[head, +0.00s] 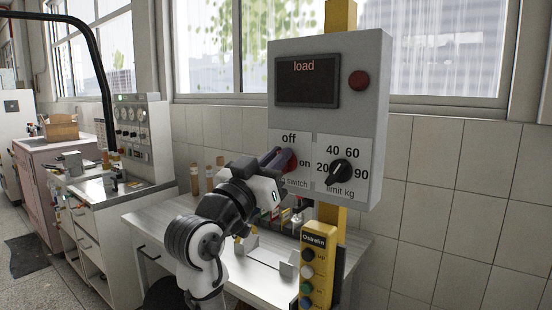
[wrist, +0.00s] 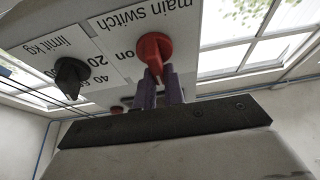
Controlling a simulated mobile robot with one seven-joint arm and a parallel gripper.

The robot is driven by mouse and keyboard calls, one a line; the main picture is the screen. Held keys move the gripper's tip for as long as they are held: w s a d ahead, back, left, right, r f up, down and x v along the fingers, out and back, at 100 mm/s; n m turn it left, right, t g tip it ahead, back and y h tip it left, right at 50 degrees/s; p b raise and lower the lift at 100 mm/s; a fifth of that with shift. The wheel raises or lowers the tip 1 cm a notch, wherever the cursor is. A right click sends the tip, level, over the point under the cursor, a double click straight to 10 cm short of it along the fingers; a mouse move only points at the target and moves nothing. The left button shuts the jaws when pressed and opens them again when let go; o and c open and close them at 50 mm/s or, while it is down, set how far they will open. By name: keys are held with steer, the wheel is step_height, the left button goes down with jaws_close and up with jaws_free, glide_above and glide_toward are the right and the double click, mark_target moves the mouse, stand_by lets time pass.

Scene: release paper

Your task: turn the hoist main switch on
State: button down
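The hoist main switch is a red knob (head: 290,160) on the front of a grey control box (head: 376,85), with "off" printed above it and "on" to its right. In the upside-down wrist view, the red knob (wrist: 153,48) has its handle pointing down the picture, toward the off side, not at "on". My gripper (head: 277,158) has purple fingers and reaches the knob from the left. In the wrist view the fingers (wrist: 162,82) are a small gap apart, with their tips at the handle's end. Whether they touch it I cannot tell.
The black limit knob (head: 341,172) is close to the right of the switch. The box's screen (head: 308,81) reads "load", beside a dark red round lamp or button (head: 359,80). A yellow button pendant (head: 315,265) hangs below. A white bench (head: 160,215) stands behind my arm.

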steer(key=shift+f+m+b, duration=0.1)
steer(key=shift+m+b, duration=0.3)
steer(key=shift+b, duration=0.1)
steer(key=m+g+h+b, duration=0.1)
steer(key=m+g+b, duration=0.1)
steer(key=m, duration=0.2)
steer(key=m+g+h+b, duration=0.1)
steer(key=m+b, duration=0.2)
steer(key=m, duration=0.1)
steer(key=m+g+h+b, duration=0.1)
steer(key=m+g+b, duration=0.1)
steer(key=m, duration=0.2)
steer(key=shift+s+d+f+m+g+h, duration=0.2)
steer(key=shift+s+d+m+g+h, duration=0.1)
steer(key=shift+d+m, duration=0.1)
steer(key=m+g, duration=0.1)
steer(key=m, duration=0.1)
steer(key=m+g+b, duration=0.1)
steer(key=m, duration=0.2)
steer(key=shift+s+d+f, duration=0.1)
steer(key=shift+d+f, duration=0.05)
steer(key=shift+f+m+g+y, duration=0.15)
steer(key=shift+m+g+y, duration=0.2)
steer(key=shift+m, duration=0.6)
steer(key=shift+f+m+g+y, duration=0.1)
steer(key=shift+m+g+y, duration=0.25)
steer(key=shift+m, duration=0.6)
